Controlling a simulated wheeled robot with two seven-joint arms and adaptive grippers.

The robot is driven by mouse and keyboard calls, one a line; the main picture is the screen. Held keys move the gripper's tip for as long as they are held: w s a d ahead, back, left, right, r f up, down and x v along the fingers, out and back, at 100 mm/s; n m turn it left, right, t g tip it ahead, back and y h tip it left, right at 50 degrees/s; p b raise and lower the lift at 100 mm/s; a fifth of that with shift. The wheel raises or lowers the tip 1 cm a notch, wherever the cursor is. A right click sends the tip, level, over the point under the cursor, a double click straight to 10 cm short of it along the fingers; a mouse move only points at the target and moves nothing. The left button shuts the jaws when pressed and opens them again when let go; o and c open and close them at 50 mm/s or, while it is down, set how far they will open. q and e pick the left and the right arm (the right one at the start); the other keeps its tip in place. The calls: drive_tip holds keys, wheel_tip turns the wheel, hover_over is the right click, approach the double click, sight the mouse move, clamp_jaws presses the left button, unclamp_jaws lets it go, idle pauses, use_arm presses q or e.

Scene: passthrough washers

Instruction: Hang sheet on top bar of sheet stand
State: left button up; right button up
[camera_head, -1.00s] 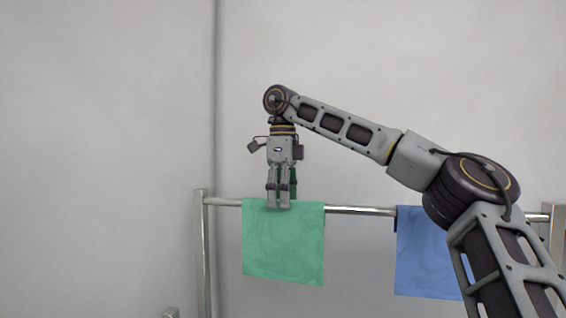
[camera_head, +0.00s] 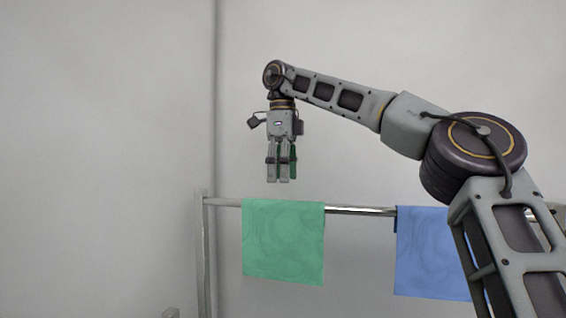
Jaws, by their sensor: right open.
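A green sheet (camera_head: 284,244) hangs over the top bar (camera_head: 362,211) of the metal sheet stand (camera_head: 204,250), near its left end. A blue sheet (camera_head: 430,255) hangs on the same bar further right, partly hidden by my right arm. My right gripper (camera_head: 280,180) points down above the green sheet, open and empty, with a clear gap between its fingertips and the bar. My left gripper is not in view.
My right arm crosses the right side of the view, in front of the stand's right end. A plain grey wall with a corner stands behind the stand. The bar between the two sheets is bare.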

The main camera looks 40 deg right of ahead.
drive_tip(key=shift+r, duration=1.1)
